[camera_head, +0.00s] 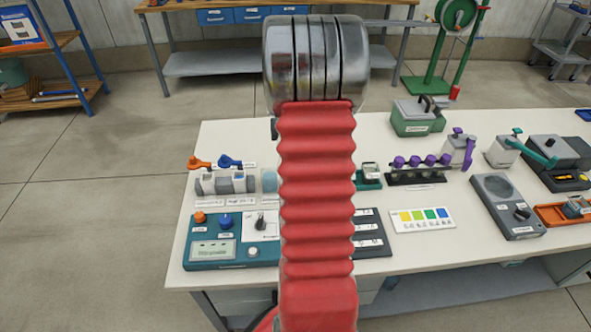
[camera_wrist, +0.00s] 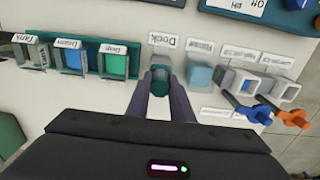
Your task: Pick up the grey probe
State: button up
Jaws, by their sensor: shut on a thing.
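In the wrist view my gripper (camera_wrist: 161,82) points down at the spot labelled "Dock" (camera_wrist: 162,41). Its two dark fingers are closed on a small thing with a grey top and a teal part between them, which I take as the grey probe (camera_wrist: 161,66). Its lower end and whether it still sits in the dock cannot be made out. In the head view my red arm hides the gripper, the probe and the dock.
Left of the dock in the wrist view are bays labelled Tank, Drain (camera_wrist: 70,58) and Drip. To its right are a light blue block (camera_wrist: 200,75) and grey valves with a blue handle (camera_wrist: 250,112) and an orange handle (camera_wrist: 293,118). A rack of purple-capped vials (camera_head: 418,172) stands right of my arm.

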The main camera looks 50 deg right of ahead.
grip_shut()
notch_tip(320, 180, up, 10)
dwell(0.6)
dwell(0.4)
jog(key=w+a+f, duration=0.1)
jog(key=w+a, duration=1)
jog(key=w, duration=0.2)
jog(key=shift+a, duration=0.25)
